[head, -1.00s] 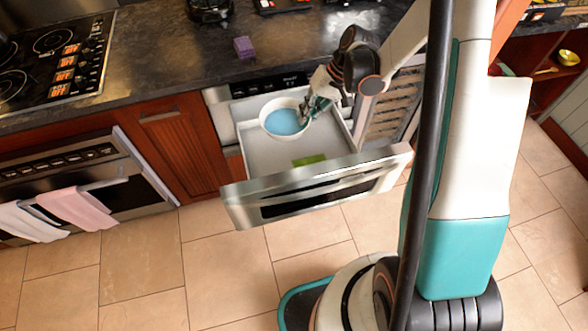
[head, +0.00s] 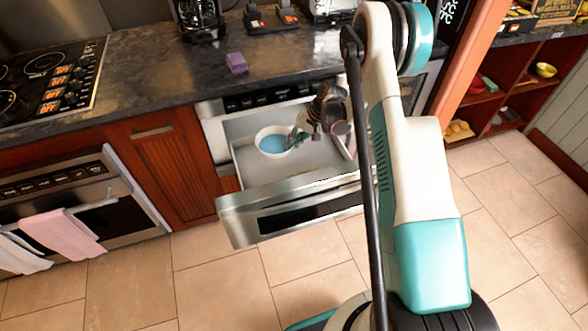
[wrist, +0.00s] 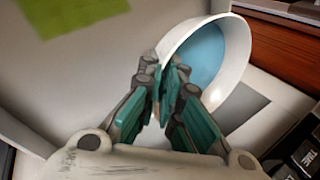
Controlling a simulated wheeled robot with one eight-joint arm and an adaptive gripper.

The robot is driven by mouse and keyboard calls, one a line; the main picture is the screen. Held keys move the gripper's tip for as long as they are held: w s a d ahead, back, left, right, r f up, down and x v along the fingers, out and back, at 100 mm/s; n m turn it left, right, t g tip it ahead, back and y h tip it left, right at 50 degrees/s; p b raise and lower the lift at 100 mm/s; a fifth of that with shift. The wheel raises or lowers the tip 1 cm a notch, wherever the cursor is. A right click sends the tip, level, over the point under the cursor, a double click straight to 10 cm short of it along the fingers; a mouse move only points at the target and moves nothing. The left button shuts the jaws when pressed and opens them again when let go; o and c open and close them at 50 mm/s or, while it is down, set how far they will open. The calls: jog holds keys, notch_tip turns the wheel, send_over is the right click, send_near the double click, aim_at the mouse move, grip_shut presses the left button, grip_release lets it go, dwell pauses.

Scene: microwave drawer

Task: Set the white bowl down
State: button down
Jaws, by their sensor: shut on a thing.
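The white bowl (head: 272,143) with a blue inside is in the open microwave drawer, toward its back left. In the wrist view the bowl (wrist: 238,62) is at the upper right, close to the drawer floor; I cannot tell whether it touches the floor. My gripper (head: 298,138) reaches into the drawer from the right and is shut on the bowl's rim. In the wrist view my gripper (wrist: 172,85) has its fingertips at the near rim, partly hiding it.
The drawer (head: 250,175) is pulled out below the dark counter (head: 150,70), its steel front (head: 300,208) facing the room. A green patch (wrist: 75,12) lies on the drawer floor. A purple block (head: 236,63) sits on the counter above.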

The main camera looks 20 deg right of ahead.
notch_tip(320, 180, down, 10)
jog(key=b, duration=0.3)
jog(key=shift+r+b, duration=0.2)
jog(key=shift+b, duration=0.15)
jog(key=c, duration=1.8)
grip_release()
jog(key=p+v, duration=0.4)
jog(key=v, duration=0.8)
jog(key=shift+r, duration=0.15)
